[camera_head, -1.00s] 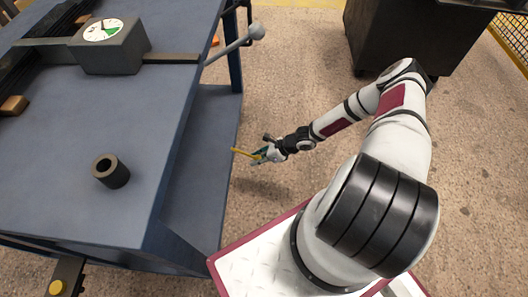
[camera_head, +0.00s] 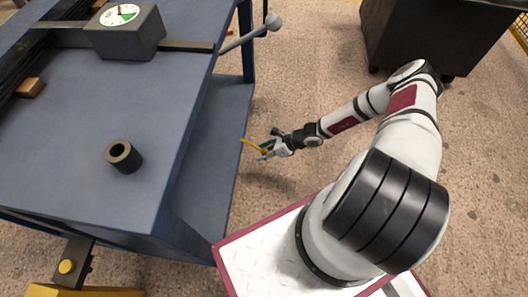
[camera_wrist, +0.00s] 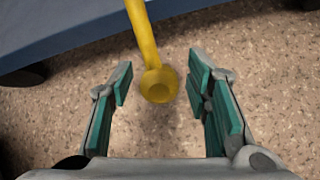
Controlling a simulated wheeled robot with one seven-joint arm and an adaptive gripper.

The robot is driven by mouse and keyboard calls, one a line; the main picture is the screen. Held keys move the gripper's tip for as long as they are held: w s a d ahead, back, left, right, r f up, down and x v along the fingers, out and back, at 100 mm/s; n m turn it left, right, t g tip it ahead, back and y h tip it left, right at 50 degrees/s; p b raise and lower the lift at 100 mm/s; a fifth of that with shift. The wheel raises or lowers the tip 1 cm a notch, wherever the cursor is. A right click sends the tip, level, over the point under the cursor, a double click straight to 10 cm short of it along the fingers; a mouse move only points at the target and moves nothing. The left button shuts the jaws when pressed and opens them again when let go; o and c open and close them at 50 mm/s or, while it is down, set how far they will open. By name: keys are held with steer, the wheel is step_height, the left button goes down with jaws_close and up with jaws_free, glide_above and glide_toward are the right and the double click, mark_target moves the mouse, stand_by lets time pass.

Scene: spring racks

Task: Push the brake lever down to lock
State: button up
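The brake lever appears to be the yellow bar (camera_head: 251,143) beside the blue table's right side. In the wrist view, the yellow lever (camera_wrist: 145,38) comes down from the top and ends in a round knob. My gripper (camera_head: 264,151) is at the lever's end. In the wrist view, my gripper (camera_wrist: 161,62) is open, with its green-padded fingers on either side of the knob. Clear gaps show on both sides, so neither finger touches it. The lever's base is hidden in the head view.
The blue table (camera_head: 75,125) bears a dial box (camera_head: 135,42) and a dark hollow cylinder (camera_head: 124,157). A grey ball-ended handle (camera_head: 255,34) sticks out at its far right. A dark bin (camera_head: 430,35) stands at the back right. Open floor lies between.

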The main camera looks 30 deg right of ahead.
steer(key=v, duration=1.2)
steer(key=shift+d+f, duration=0.1)
steer(key=shift+d, duration=0.05)
stand_by(0.3)
